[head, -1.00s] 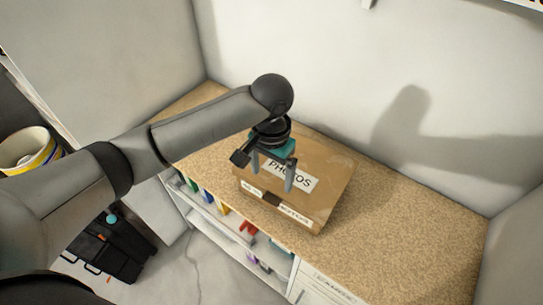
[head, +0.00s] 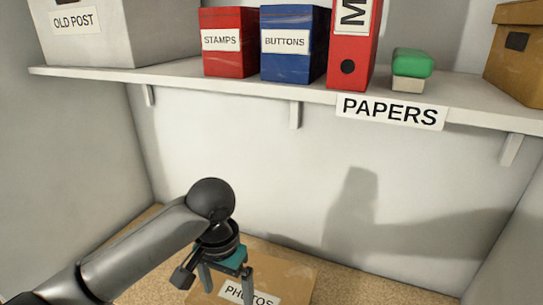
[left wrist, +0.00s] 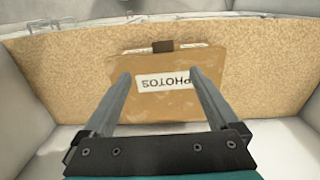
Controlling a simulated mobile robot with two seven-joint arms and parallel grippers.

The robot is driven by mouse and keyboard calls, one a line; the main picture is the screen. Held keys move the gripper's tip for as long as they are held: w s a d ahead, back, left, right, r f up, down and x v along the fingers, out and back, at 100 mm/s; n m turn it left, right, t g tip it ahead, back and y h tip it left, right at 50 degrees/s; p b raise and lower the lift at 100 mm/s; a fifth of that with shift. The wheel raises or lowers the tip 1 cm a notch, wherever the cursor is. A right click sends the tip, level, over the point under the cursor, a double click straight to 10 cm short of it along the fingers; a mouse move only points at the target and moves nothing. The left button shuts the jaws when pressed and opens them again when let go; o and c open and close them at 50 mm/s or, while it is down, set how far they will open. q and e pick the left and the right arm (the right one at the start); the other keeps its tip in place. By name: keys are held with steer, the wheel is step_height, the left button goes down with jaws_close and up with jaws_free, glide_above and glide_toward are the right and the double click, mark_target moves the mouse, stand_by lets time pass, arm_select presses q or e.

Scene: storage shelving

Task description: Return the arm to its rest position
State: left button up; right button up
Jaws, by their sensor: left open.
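My left arm comes in from the left in the head view. Its gripper (head: 226,283) is over a brown cardboard box labelled PHOTOS (head: 285,277), which rests on the speckled counter. In the left wrist view the two fingers of the gripper (left wrist: 158,98) are apart with nothing held between them. The box (left wrist: 185,103) shows beyond and between the fingers, with its label upside down. The lower part of the box is cut off in the head view. My right gripper is in neither view.
Above the counter (head: 380,291) runs a white shelf (head: 220,76) marked PAPERS. It holds a white OLD POST box (head: 110,45), a red STAMPS box (head: 222,62), a blue BUTTONS box (head: 287,65), a red binder (head: 350,72), a green-topped item (head: 411,64) and a brown box (head: 517,70).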

arm_select(q)
steer(key=s+d+f+t+h, duration=0.25)
steer(key=s+d+f, duration=0.25)
steer(key=s+f, duration=0.25)
steer(key=s+a+f+n+y, duration=0.2)
steer(key=s+a, duration=0.8)
step_height(320, 180, down, 32)
steer(key=s+b, duration=0.1)
steer(key=b, duration=1)
steer(key=s+a+f+g+b, duration=0.1)
steer(key=s+f+b, duration=0.5)
steer(key=f, duration=0.7)
steer(key=s+a+f+b, duration=0.2)
steer(key=s+f+b, duration=0.3)
steer(key=s+f, duration=0.5)
step_height(320, 180, down, 4)
steer(key=shift+s+r+m+g+y+b, duration=0.1)
steer(key=shift+s+m+g+y+b, duration=0.1)
steer(key=shift+m+g+y+b, duration=0.2)
